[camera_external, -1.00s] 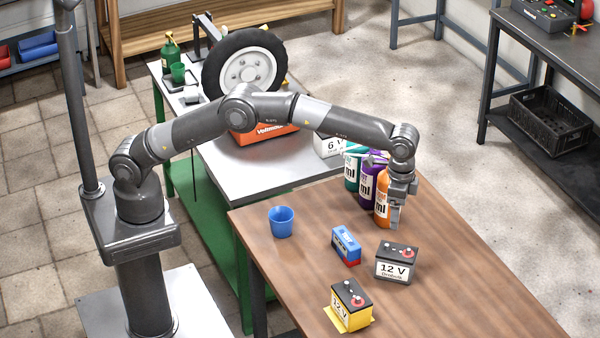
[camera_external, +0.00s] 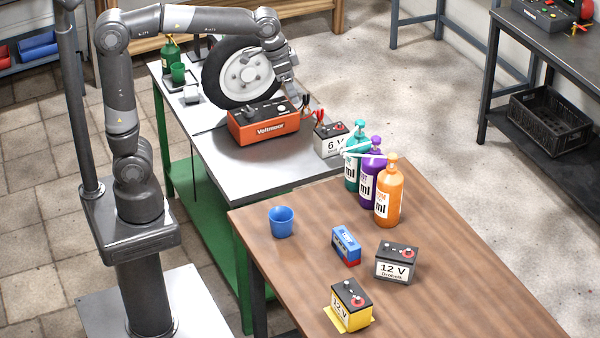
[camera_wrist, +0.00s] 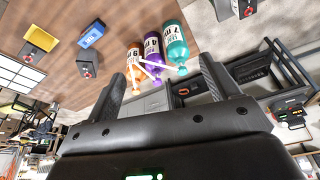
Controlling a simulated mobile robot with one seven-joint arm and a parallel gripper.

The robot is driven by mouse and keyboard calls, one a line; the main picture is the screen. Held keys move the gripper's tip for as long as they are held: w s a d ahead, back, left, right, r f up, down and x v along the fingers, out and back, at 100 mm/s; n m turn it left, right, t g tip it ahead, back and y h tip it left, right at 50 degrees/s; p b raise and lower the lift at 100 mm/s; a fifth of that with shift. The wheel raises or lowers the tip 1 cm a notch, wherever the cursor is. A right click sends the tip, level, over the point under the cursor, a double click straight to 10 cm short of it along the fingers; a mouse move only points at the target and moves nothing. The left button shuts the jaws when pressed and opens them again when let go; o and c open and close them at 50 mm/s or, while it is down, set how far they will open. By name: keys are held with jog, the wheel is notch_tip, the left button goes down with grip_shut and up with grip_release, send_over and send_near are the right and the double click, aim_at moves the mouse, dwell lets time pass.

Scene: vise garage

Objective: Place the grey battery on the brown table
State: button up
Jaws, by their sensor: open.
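A grey battery with a black top, marked 6 V (camera_external: 328,146), stands upright on the grey metal bench, near its right edge. Another pale grey battery, marked 12 V (camera_external: 394,270), stands on the brown table (camera_external: 470,285). My gripper (camera_external: 297,102) is above the bench, to the upper left of the 6 V battery and behind the orange charger. It is apart from both batteries. In the wrist view my gripper (camera_wrist: 165,80) shows two spread fingers with nothing held between them. A dark-topped battery (camera_wrist: 229,8) is cut by that view's top edge.
Teal (camera_external: 351,172), purple (camera_external: 370,186) and orange (camera_external: 388,198) bottles stand close together by the 6 V battery. A blue cup (camera_external: 281,222), blue battery (camera_external: 346,246) and yellow battery (camera_external: 348,306) are on the brown table. An orange charger (camera_external: 264,128) and wheel (camera_external: 240,72) occupy the bench.

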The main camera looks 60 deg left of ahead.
jog(key=s+a+f+n, duration=0.1)
jog(key=s+a+f, duration=0.1)
jog(key=s+a, duration=0.2)
jog(key=s+a+f+n+t, duration=0.1)
jog(key=s+a+f, duration=0.2)
jog(key=s, duration=0.6)
jog(key=s+a+f+n+t+y, duration=0.1)
jog(key=s+a+f, duration=0.2)
jog(key=s+a, duration=0.3)
jog(key=shift+s, duration=0.35)
